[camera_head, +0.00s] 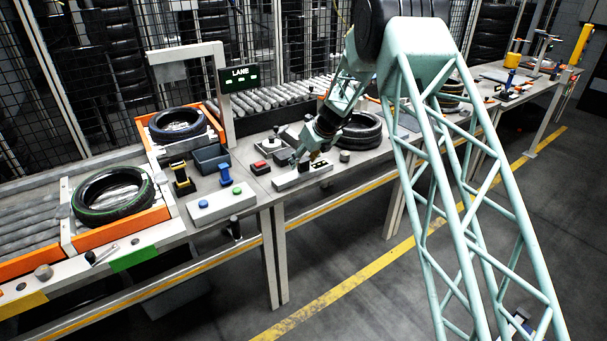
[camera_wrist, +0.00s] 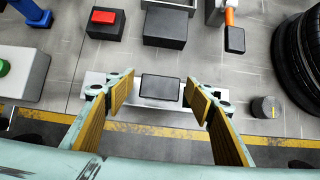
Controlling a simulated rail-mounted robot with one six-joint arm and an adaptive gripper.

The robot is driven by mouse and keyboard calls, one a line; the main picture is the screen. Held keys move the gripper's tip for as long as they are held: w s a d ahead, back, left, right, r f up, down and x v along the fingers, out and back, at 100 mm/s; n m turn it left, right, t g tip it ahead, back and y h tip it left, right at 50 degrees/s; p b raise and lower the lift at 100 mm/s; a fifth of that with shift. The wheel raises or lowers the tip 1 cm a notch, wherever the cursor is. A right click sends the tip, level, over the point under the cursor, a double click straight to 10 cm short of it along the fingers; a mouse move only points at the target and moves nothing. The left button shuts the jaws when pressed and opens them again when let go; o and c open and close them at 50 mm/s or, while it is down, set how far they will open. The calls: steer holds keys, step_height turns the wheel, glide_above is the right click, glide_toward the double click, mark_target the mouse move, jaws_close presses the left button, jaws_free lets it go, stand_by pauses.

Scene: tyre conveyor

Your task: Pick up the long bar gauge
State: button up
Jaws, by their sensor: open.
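A long pale bar with a dark rectangular block or screen on its middle, which looks like the long bar gauge (camera_head: 290,182), lies near the front edge of the grey bench. It also shows in the wrist view (camera_wrist: 140,108), running left to right. My gripper (camera_head: 312,160) is over it, pointing down. In the wrist view my gripper (camera_wrist: 160,92) is open and empty, with one yellow-padded finger on each side of the dark block. I cannot tell whether the fingertips touch the bar. The fingers hide parts of the bar.
A red-button box (camera_wrist: 105,23) and a dark block (camera_wrist: 166,25) sit behind the bar. A tyre (camera_head: 360,130) lies at the right. A small grey cylinder (camera_wrist: 266,107) stands right of my gripper. A green-button box (camera_wrist: 22,75) is at the left. The bench edge is close in front.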

steer(key=shift+c, duration=0.9)
steer(key=c, duration=1.3)
steer(key=shift+r, duration=0.2)
steer(key=shift+r+p, duration=0.75)
steer(key=shift+r, duration=0.85)
steer(key=shift+s+r, duration=0.1)
steer(key=shift+s, duration=0.05)
steer(key=s, duration=0.5)
steer(key=s+r+b, duration=0.1)
steer(key=s, duration=0.4)
steer(key=s+b, duration=0.1)
steer(key=s, duration=0.4)
steer(key=shift+s+a+r, duration=0.15)
steer(key=shift+s, duration=0.2)
